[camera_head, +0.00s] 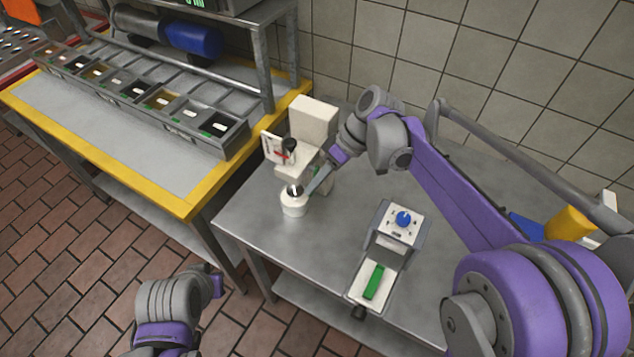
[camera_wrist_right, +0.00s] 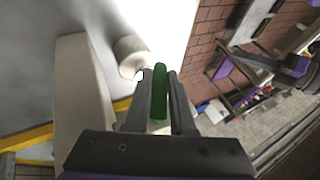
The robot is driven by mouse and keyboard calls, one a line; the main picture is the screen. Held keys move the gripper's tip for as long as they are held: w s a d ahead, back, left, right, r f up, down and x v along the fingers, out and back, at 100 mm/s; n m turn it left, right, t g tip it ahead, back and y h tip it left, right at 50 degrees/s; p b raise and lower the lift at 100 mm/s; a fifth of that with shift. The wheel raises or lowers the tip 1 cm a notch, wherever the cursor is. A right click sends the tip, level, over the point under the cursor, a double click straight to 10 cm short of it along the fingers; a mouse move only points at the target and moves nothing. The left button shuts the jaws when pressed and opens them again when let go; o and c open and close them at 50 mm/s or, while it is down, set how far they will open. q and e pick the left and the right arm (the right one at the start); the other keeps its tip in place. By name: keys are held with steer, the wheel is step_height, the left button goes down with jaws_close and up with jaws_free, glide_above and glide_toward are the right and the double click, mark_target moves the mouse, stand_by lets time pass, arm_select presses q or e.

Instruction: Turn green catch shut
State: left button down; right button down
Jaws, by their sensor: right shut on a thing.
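The green catch (camera_wrist_right: 160,95) is an upright green bar between the two grey fingers of my right gripper (camera_wrist_right: 158,78) in the wrist view. The gripper is shut on it. In the head view my right gripper (camera_head: 312,188) reaches down beside the cream machine (camera_head: 314,122) and the white pot (camera_head: 294,209), and hides the catch. My left arm shows at the lower left of the head view, but its fingers do not show.
A small device (camera_head: 388,250) with a blue knob (camera_head: 403,219) and a green bar (camera_head: 373,283) stands at the table's front. A yellow-edged counter (camera_head: 190,205) with a row of bins (camera_head: 150,98) is at left. Bare steel table (camera_head: 330,235) lies between.

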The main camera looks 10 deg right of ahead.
steer(key=c, duration=0.8)
jaws_free()
steer(key=shift+o, duration=0.2)
steer(key=v, duration=1.1)
steer(key=shift+f, duration=0.2)
